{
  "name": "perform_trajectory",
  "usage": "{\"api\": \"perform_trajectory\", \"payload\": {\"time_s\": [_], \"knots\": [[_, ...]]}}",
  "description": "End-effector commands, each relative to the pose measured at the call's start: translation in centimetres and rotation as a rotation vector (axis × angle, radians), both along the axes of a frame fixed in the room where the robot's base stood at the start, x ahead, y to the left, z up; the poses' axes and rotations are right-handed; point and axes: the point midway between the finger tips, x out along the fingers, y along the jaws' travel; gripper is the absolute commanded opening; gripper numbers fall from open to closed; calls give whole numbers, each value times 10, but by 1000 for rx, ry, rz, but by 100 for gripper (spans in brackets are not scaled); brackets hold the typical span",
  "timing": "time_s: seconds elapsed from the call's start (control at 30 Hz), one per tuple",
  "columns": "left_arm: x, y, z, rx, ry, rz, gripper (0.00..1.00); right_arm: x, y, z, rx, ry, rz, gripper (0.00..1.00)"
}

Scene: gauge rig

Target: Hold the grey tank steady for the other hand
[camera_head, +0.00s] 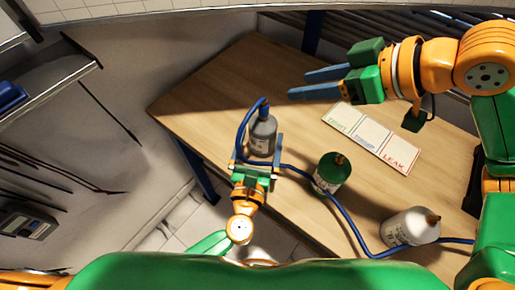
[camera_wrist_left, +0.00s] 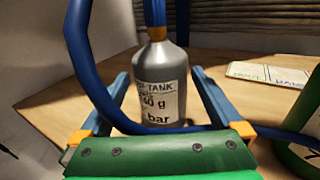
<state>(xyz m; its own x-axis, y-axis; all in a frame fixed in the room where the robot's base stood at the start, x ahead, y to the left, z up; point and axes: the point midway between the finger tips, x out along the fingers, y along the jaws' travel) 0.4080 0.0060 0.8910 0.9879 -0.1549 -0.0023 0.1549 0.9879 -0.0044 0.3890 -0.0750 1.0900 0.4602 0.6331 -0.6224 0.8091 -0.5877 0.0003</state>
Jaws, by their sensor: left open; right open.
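The grey tank (camera_head: 263,137) stands upright on the table, with a blue hose (camera_head: 241,137) joined to its top. It also shows in the left wrist view (camera_wrist_left: 160,75) with a white label. My left gripper (camera_head: 259,146) is open, with one finger on each side of the tank; in the left wrist view (camera_wrist_left: 160,100) gaps show between the fingers and the tank. The hose crosses low in front of the tank, near the gripper's palm. My right gripper (camera_head: 302,84) is open and empty above the table, to the right of and beyond the tank.
A green tank (camera_head: 331,174) and a white tank (camera_head: 409,227) stand on the wooden table (camera_head: 215,95) to the right. The blue hose runs past the green tank towards the white one. A card with coloured fields (camera_head: 371,137), one marked LEAK, lies behind them. The table's left part is clear.

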Motion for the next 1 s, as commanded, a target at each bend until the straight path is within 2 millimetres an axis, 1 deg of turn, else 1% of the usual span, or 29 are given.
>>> {"api": "perform_trajectory", "payload": {"time_s": [0.03,0.1,0.2,0.3,0.5,0.57,0.6,0.67,0.7,0.77,0.8,0.87,0.9,0.93,0.97,1.0], "knots": [[10,-2,1,1,-4,0,100,0,0,0,0,0,0,50],[22,-4,1,2,-4,-1,100,0,0,0,0,0,0,50],[33,-5,1,3,-2,-1,100,0,0,0,0,0,0,50],[37,-6,0,4,-1,-1,100,0,0,0,0,0,0,50],[37,-6,0,5,-1,-1,100,0,0,0,0,0,0,50],[37,-6,0,5,-1,-1,84,0,0,0,0,0,0,50],[37,-6,0,5,-1,-1,73,0,0,0,0,0,0,50],[37,-6,0,5,-1,-1,57,0,0,0,0,0,0,50],[37,-6,0,5,-1,-1,46,0,0,0,0,0,0,50],[37,-6,0,5,-1,-1,30,0,0,0,0,0,0,50],[37,-6,0,5,-1,-1,19,0,0,0,0,0,0,50],[37,-6,0,5,-1,-1,3,0,0,0,0,0,0,50],[37,-6,0,5,-1,-1,0,0,0,0,0,0,0,50],[37,-6,0,5,-1,-1,86,0,0,0,0,0,0,50],[37,-6,0,6,-1,-1,78,0,0,0,0,0,0,50],[37,-6,0,6,-1,-1,67,0,0,0,0,0,0,50]]}}
